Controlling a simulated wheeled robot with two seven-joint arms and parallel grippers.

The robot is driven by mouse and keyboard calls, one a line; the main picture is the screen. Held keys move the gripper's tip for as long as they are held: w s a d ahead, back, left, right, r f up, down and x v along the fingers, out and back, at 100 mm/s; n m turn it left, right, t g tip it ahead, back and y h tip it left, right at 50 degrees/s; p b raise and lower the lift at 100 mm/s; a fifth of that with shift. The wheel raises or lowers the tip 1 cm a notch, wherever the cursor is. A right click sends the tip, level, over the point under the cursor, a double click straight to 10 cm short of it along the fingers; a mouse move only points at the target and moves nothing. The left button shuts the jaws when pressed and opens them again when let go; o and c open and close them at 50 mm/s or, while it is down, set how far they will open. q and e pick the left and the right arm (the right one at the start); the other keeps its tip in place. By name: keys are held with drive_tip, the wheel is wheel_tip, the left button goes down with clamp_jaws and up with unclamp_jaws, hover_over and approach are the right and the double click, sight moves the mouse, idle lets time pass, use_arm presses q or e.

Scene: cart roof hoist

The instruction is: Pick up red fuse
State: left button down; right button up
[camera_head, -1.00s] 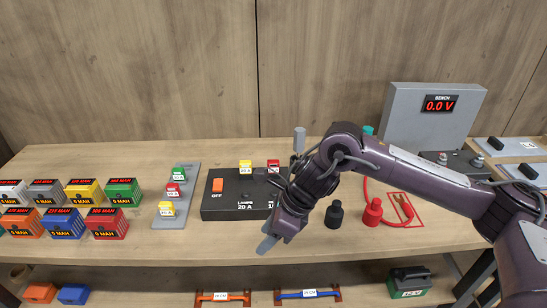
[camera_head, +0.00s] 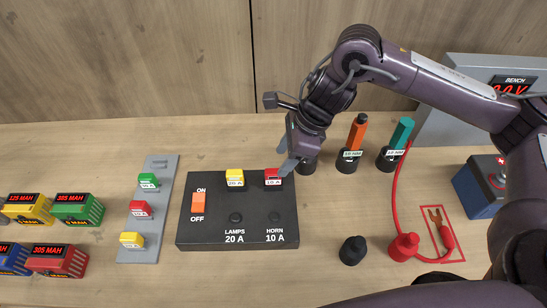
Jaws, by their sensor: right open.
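A red fuse (camera_head: 273,177) with a white label sits in the top right of the black fuse box (camera_head: 236,238), above the HORN 10 A marking. Another red fuse (camera_head: 141,209) sits in the middle of the grey strip (camera_head: 161,165) to the left. My right gripper (camera_head: 287,162) is open and points down just beside and above the box's red fuse. One finger overlaps that fuse's right edge; whether it touches cannot be told. My left gripper is not in view.
A yellow fuse (camera_head: 235,176) sits left of the box's red one, near an orange switch (camera_head: 198,202). Orange-handled (camera_head: 357,131) and teal-handled (camera_head: 401,133) tools stand behind on the right. Black (camera_head: 352,251) and red (camera_head: 404,247) terminals stand at front right.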

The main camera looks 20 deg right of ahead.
sight(273, 175)
drive_tip(key=x, duration=0.1)
drive_tip(key=p+x, duration=0.1)
drive_tip(key=shift+s+a+f, duration=0.2)
drive_tip(key=shift+s+f, duration=0.05)
drive_tip(key=shift+f, duration=0.05)
drive_tip(key=p+x, duration=0.2)
drive_tip(key=x, duration=0.2)
drive_tip(key=shift+w+f, duration=0.2)
drive_tip(key=shift+f, duration=0.3)
drive_tip(key=c, duration=0.4)
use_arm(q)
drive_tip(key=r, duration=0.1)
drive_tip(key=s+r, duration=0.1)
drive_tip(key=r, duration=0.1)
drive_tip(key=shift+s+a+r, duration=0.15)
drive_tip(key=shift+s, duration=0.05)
use_arm(e)
clamp_jaws()
